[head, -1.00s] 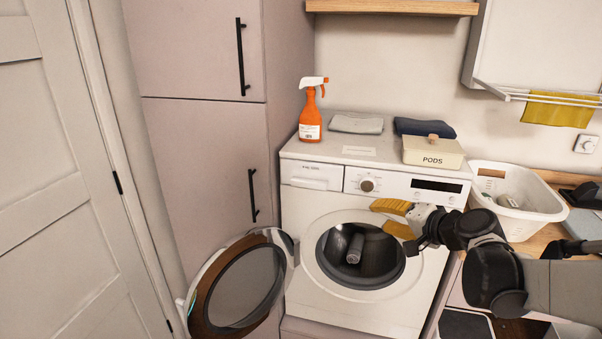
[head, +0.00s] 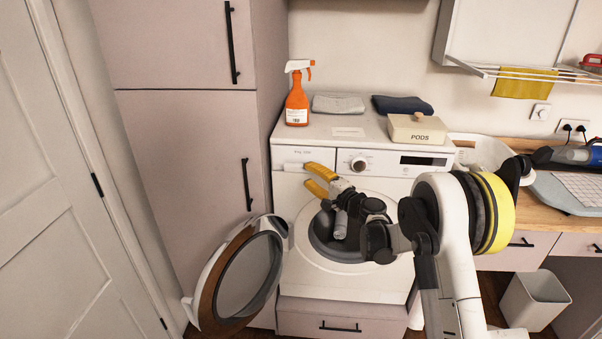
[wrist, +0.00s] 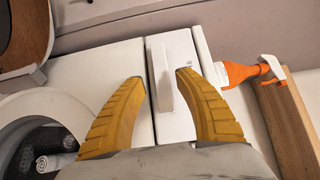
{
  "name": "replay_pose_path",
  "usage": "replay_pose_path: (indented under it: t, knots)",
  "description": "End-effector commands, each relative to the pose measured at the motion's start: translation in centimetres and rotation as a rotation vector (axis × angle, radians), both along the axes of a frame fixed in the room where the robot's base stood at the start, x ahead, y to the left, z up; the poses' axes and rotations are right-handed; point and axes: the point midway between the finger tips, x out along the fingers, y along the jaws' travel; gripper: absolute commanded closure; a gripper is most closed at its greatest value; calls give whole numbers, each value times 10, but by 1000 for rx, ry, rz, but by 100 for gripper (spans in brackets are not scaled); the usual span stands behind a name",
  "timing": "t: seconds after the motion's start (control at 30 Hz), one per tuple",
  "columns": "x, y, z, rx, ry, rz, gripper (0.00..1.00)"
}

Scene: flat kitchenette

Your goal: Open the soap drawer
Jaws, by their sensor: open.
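The soap drawer (head: 303,157) is the white panel at the upper left of the washing machine's front (head: 300,215). It looks shut. My gripper (head: 307,174) has yellow fingers and is open in front of the machine, just below and right of the drawer in the head view. In the wrist view the soap drawer (wrist: 184,55) lies beyond my gripper (wrist: 160,78), and its raised white handle (wrist: 162,76) appears between the two fingertips. I cannot tell whether a finger touches it; nothing is held.
The round door (head: 245,275) stands open at the left, below my gripper. A grey item (head: 340,224) shows at the drum opening. An orange spray bottle (head: 297,102), folded cloths and a pods box (head: 416,129) sit on top. A tall cabinet (head: 185,160) borders the left side.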

Motion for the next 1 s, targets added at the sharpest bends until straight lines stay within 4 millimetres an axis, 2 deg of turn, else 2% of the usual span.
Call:
replay_pose_path:
  t: [0.1,0.23,0.6,0.67,0.73,1.0]
  knots:
    - [15,14,-2,0,0,0,60]
    - [26,24,-1,0,0,0,60]
    - [30,28,1,-1,0,-1,60]
    - [30,28,1,-1,0,-1,77]
    - [30,28,1,-1,0,-1,98]
    - [30,28,0,-1,0,-1,100]
